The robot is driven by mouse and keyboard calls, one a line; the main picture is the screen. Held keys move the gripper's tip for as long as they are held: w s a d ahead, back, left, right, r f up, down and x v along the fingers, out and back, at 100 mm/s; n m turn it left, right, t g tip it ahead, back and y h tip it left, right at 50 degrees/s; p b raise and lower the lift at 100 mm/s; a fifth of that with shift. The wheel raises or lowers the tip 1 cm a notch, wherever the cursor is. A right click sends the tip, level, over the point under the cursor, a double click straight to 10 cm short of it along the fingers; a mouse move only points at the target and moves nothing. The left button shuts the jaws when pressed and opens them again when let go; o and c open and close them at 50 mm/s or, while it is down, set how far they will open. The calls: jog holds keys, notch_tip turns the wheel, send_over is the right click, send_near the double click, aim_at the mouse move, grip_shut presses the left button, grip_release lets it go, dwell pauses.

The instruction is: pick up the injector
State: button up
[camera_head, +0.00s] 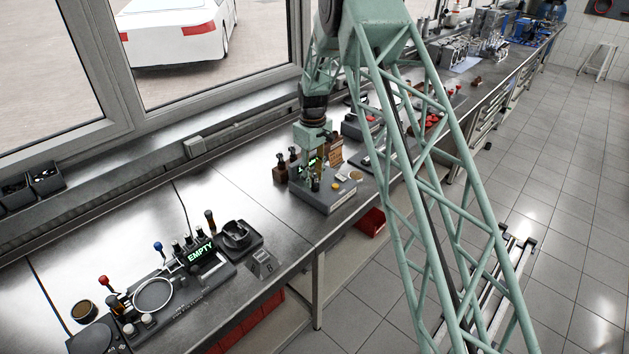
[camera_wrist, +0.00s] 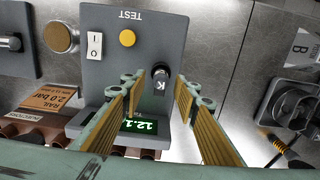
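My gripper (camera_wrist: 162,88) is over the grey test unit (camera_wrist: 95,75) in the wrist view. Its two yellow-padded fingers are apart. A short dark cylinder with a pale K mark (camera_wrist: 160,78) stands on the unit between the fingertips, with gaps showing at both sides. It may be the injector; I cannot tell for sure. In the head view my gripper (camera_head: 314,166) points down at the same test unit (camera_head: 328,196), and its fingers partly hide what stands there.
The unit has a yellow button (camera_wrist: 127,38), a white switch (camera_wrist: 95,45) and a lit green display (camera_wrist: 140,126). A brown rack (camera_head: 280,172) stands left of it. A panel reading EMPTY (camera_head: 200,254) lies farther left. Bare metal bench lies between them.

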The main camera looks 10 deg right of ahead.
jog(key=shift+f, duration=0.4)
jog(key=shift+c, duration=0.3)
grip_shut()
